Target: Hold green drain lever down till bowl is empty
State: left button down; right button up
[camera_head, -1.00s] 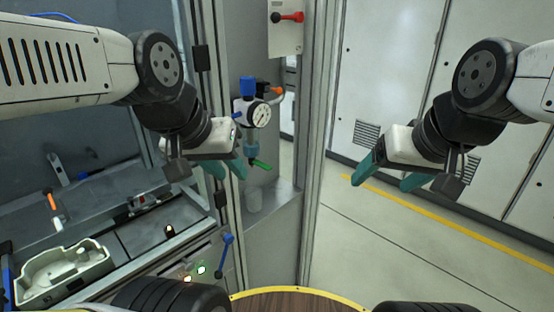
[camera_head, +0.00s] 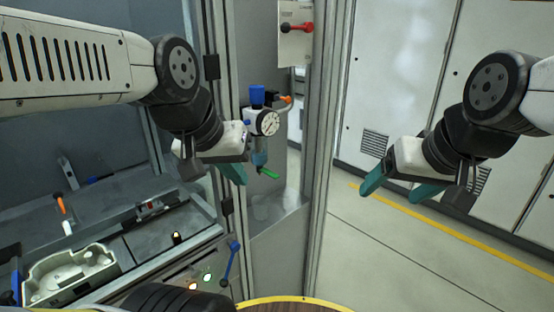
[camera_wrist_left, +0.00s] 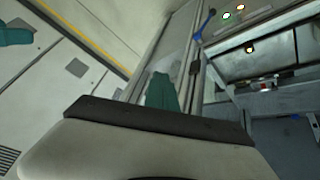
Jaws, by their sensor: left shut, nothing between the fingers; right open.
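The green drain lever (camera_head: 268,173) sticks out to the right, sloping slightly down, under the filter unit in the head view. The small bluish bowl (camera_head: 259,158) is just above it, below the round gauge (camera_head: 268,122). Whether liquid is in the bowl is too small to tell. My left gripper (camera_head: 238,181) is shut and empty, its teal fingertips just left of the lever in the picture, apart from it. Its closed fingers also show in the left wrist view (camera_wrist_left: 162,92), where the lever is not visible. My right gripper (camera_head: 390,196) is open and empty, well to the right over the floor.
A blue-handled lever (camera_head: 231,262) and lit buttons (camera_head: 207,278) are on the panel below my left gripper. A red handle (camera_head: 297,28) sits above the gauge. An aluminium post (camera_head: 325,150) stands right of the unit. A pale tray (camera_head: 70,275) lies at lower left.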

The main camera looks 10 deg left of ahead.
pick_arm(q)
jog(key=w+d+n+g+y, duration=0.25)
jog(key=w+n, duration=0.25)
jog(key=w, duration=0.8)
jog(key=n+g+y, duration=0.2)
jog(key=n, duration=0.4)
send_over(275, 174)
jog(key=s+d, duration=0.3)
jog(key=shift+d+t+x, duration=0.15)
jog(key=shift+d+x, duration=0.05)
jog(key=shift+x, duration=0.7)
jog(key=shift+d+t+x, duration=0.1)
jog(key=shift+d+x, duration=0.05)
jog(key=shift+x, duration=0.75)
jog(key=shift+f, duration=0.1)
jog(key=x, duration=1)
jog(key=shift+a, duration=0.15)
